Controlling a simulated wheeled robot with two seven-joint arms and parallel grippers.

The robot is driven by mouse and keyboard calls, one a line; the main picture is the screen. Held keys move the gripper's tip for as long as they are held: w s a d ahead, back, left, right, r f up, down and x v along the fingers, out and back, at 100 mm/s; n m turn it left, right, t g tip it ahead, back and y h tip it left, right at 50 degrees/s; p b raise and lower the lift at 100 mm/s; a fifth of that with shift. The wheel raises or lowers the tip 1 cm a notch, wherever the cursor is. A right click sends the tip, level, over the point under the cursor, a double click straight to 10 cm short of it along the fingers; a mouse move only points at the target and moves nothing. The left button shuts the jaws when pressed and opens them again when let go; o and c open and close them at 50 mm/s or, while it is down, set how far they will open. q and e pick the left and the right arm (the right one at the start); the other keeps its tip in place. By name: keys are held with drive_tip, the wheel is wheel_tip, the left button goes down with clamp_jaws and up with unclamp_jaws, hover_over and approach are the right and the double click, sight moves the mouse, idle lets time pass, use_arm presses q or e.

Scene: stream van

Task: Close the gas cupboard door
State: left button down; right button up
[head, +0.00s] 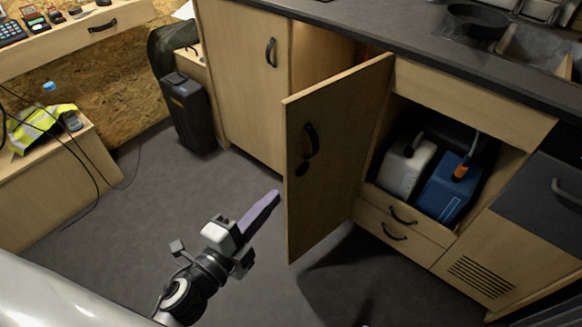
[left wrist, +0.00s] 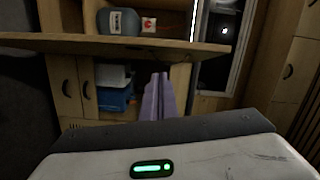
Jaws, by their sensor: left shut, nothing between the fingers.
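The cupboard door (head: 335,150), a light wood panel with a black handle and a dark round fitting below it, stands wide open, swung out into the room. The cupboard opening behind it is mostly hidden; a bit of orange shows above the door's top edge. My left gripper (head: 274,197), with purple fingers, is shut and empty. In the head view its tips are just left of the door's free edge; I cannot tell whether they touch. The fingers (left wrist: 158,97) also show in the left wrist view, pointing away from the camera. My right gripper is not in view.
An open bay right of the door holds a white canister (head: 406,165) and a blue canister (head: 447,190), above two drawers (head: 400,228). A black case (head: 188,112) stands on the floor at left. A hi-vis vest (head: 38,128) lies on a low box. Grey floor between is clear.

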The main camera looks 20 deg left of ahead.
sight(291, 162)
use_arm(q)
drive_tip(key=w+m, duration=0.1)
drive_tip(key=w, duration=0.3)
drive_tip(key=w+d+m, duration=0.1)
drive_tip(key=w, duration=0.2)
drive_tip(key=w+m+h+p, duration=0.1)
drive_tip(key=w, duration=0.3)
drive_tip(key=shift+w+d+r, duration=0.25)
drive_tip(key=shift+w+r, duration=0.05)
drive_tip(key=shift+w+a, duration=0.2)
drive_tip(key=shift+a, duration=0.1)
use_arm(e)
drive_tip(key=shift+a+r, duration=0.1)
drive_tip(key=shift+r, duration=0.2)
use_arm(q)
drive_tip(key=shift+a, duration=0.1)
